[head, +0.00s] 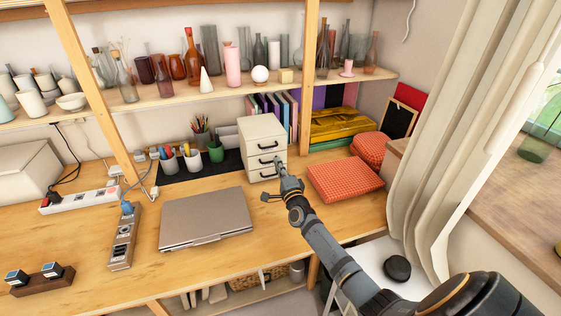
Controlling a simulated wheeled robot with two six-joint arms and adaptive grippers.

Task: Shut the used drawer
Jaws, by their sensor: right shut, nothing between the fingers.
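A small white drawer unit (264,132) with three drawers and dark handles stands on the wooden desk, left of the red checked box. All three drawer fronts look about flush, though a small gap would be hard to tell at this size. My right gripper (279,166) is shut and empty. Its fingertips are at the right part of the unit's front, around the middle and lower drawers, and hide a little of it. I cannot tell whether they touch. My left gripper is not in view.
A closed grey laptop (205,216) lies in front of the unit to the left. A red checked box (345,179) lies to the right. Pen cups (192,160) stand left of the unit on a dark mat. A shelf (150,100) with vases runs above.

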